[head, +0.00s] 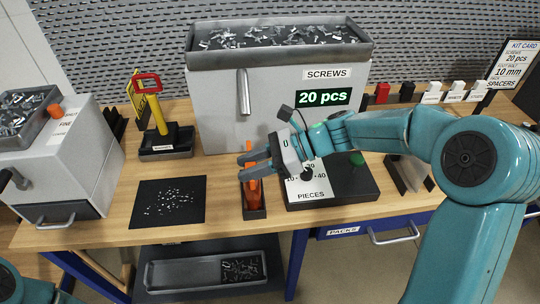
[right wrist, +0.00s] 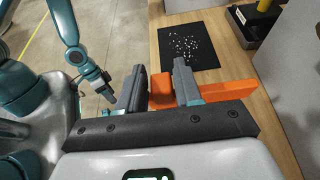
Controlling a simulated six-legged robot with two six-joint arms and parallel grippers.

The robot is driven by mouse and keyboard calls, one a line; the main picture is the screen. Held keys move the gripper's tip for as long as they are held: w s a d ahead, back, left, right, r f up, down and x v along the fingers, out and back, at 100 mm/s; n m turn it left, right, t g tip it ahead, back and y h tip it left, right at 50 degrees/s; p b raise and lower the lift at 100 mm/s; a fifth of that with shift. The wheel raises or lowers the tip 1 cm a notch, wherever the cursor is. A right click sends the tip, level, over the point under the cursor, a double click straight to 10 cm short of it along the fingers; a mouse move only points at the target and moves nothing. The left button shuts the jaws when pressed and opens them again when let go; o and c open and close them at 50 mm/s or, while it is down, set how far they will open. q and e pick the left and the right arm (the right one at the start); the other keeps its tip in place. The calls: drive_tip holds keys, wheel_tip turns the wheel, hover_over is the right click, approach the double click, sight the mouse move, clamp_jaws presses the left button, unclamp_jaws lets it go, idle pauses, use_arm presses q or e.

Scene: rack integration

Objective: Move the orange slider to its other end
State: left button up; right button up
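The orange slider (head: 252,188) stands in a narrow dark track (head: 255,213) near the front edge of the bench. My right gripper (head: 256,163) reaches it from the right. Its two fingers are apart, with orange between and beyond them in the head view. In the right wrist view, orange (right wrist: 161,90) fills the gap between the fingers, and an orange bar (right wrist: 226,90) extends past the right-hand finger. Whether the fingers press on it cannot be told. My left arm's end (right wrist: 104,88) shows in the right wrist view, away from the slider; its finger state is unclear.
A black mat (head: 150,205) with small pieces lies left of the track. A dial panel (head: 345,190) marked PIECES is close on the right. The screws hopper (head: 225,110) reads 20 pcs behind.

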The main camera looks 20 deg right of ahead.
drive_tip(key=b+v, duration=0.1)
drive_tip(key=v, duration=1.5)
drive_tip(key=shift+d, duration=0.15)
